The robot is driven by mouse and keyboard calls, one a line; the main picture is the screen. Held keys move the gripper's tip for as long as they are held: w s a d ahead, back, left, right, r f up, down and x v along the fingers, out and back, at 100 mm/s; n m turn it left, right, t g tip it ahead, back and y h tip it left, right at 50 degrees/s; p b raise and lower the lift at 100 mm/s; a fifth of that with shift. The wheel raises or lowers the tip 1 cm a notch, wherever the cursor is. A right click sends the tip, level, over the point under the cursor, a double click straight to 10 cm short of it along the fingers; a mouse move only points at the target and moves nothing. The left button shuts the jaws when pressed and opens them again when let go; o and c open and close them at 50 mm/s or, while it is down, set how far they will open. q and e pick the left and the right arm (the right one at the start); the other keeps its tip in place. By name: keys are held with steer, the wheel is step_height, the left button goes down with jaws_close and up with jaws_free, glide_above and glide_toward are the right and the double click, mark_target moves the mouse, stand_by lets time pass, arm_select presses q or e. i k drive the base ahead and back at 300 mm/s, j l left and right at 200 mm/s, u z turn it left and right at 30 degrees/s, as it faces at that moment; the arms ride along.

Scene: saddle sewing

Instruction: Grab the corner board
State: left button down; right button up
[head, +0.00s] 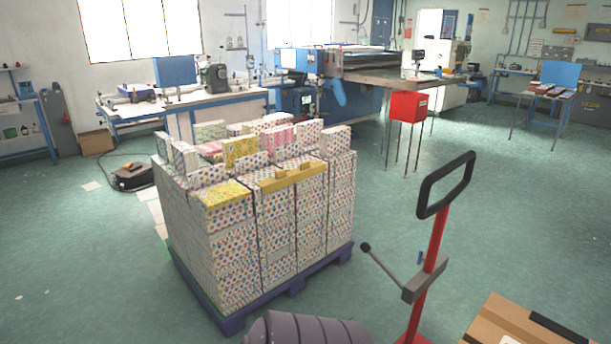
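A yellow strip (292,176), which looks like the corner board, lies along the near top edge of a stack of patterned boxes (230,260). The stack stands on a dark blue pallet (235,322). Neither of my grippers is in view. A dark grey ribbed shape at the bottom centre may be part of my own body; I cannot tell for sure.
A red pallet-jack handle (433,240) with a black grip stands right of the stack. A cardboard box (500,325) is at the bottom right. A red box on thin legs (408,107) and workbenches stand behind.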

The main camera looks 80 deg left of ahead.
mark_target(283, 178)
steer(key=u, duration=2.85)
steer(key=i+j, duration=0.1)
steer(key=i, duration=0.35)
steer(key=i+j, duration=0.15)
steer(key=i, duration=0.25)
steer(key=i+j, duration=0.1)
steer(key=i, duration=0.35)
steer(key=z, duration=0.05)
